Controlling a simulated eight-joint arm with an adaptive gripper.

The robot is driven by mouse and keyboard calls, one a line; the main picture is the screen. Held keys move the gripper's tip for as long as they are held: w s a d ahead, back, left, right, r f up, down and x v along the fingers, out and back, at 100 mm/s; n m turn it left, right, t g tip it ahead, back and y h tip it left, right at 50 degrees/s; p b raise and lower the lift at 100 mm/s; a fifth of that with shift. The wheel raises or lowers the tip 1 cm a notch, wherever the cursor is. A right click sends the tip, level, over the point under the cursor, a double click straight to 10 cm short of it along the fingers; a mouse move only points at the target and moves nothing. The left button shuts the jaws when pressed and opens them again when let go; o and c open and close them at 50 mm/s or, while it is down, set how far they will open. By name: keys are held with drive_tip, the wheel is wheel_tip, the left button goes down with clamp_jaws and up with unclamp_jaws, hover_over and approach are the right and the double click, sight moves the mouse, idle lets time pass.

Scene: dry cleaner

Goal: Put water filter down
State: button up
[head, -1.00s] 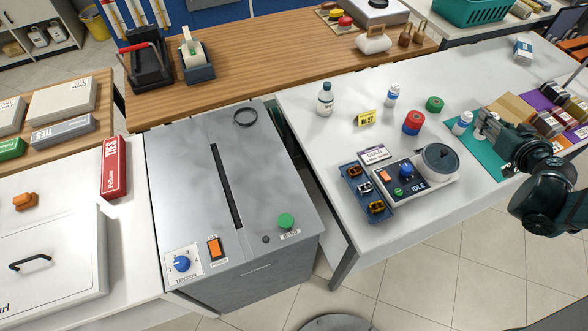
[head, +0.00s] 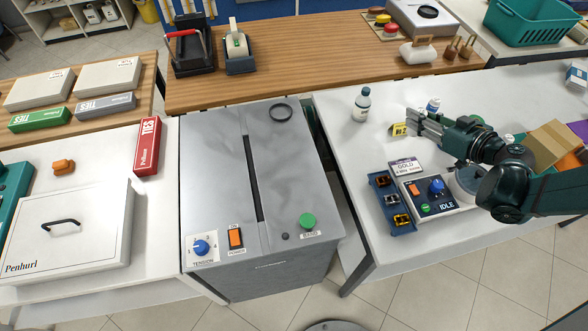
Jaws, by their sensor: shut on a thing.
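My gripper (head: 418,122) is over the white table (head: 350,150), beside the yellow number tag (head: 399,129). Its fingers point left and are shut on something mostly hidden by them. By the task this is the water filter, but I cannot make out its shape or colour. I cannot tell how far it is above the table.
A white bottle with a dark cap (head: 362,103) stands left of my gripper, and a small blue-and-white bottle (head: 433,104) stands just behind it. A control unit (head: 436,194) and blue tray (head: 390,203) lie in front. Table around the white bottle is bare.

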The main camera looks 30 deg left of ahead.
drive_tip(key=s+a+r+n+g+y, duration=0.1)
drive_tip(key=s+a+n+g, duration=0.9)
drive_tip(key=s+a, duration=1.4)
drive_tip(key=shift+s+a+r+g, duration=0.4)
drive_tip(key=shift+a+g, duration=0.3)
drive_tip(key=shift+a, duration=1.05)
drive_tip(key=shift+f, duration=0.1)
wheel_tip(320, 180, down, 6)
drive_tip(key=b, duration=0.2)
drive_tip(key=shift+f, duration=0.15)
drive_tip(key=shift+f+b, duration=0.5)
drive_tip(key=shift+f, duration=1.3)
drive_tip(key=shift+f, duration=0.2)
